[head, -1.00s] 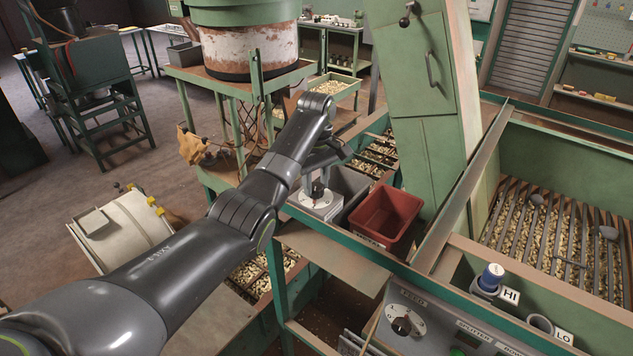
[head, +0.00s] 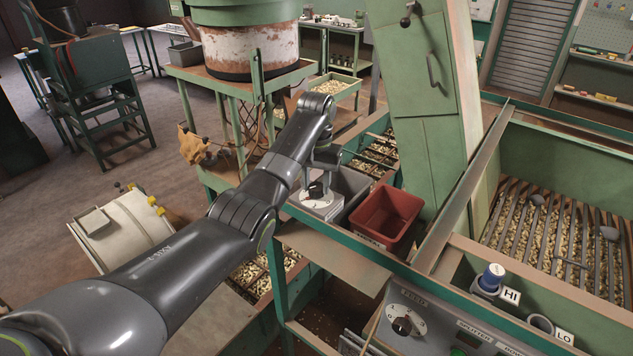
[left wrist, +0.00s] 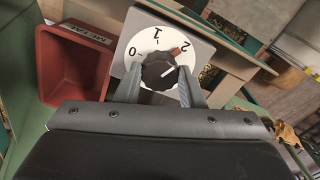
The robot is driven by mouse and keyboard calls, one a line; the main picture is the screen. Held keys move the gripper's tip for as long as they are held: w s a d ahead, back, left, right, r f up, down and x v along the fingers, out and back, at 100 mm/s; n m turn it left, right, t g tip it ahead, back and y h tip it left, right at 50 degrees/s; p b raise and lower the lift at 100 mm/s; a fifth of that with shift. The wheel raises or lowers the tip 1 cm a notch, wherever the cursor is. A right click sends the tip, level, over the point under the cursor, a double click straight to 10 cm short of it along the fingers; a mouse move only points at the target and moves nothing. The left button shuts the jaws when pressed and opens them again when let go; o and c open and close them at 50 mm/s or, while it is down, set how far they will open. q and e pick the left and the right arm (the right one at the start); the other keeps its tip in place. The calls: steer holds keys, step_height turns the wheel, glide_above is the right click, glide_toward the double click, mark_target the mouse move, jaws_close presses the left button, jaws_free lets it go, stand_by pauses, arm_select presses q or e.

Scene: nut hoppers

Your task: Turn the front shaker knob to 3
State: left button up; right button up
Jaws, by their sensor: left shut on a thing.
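The shaker knob (head: 316,190) is black and sits on a white dial on a grey box, below my left gripper (head: 320,175). In the left wrist view, the knob (left wrist: 159,72) stands between the two fingers of my left gripper (left wrist: 158,84), which is shut on it. The dial (left wrist: 140,45) shows 0, 1 and 2; the part nearer the gripper is hidden. My right gripper is not in view.
A green frame rail runs in front. Another black knob (head: 402,326) is on the front panel, near the HI and LO labels.

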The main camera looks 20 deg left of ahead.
arm_select(q)
steer(key=m, duration=0.6)
steer(key=shift+m, duration=0.3)
steer(key=m, duration=0.4)
steer(key=shift+m, duration=1.1)
steer(key=o, duration=1)
steer(key=shift+w, duration=0.1)
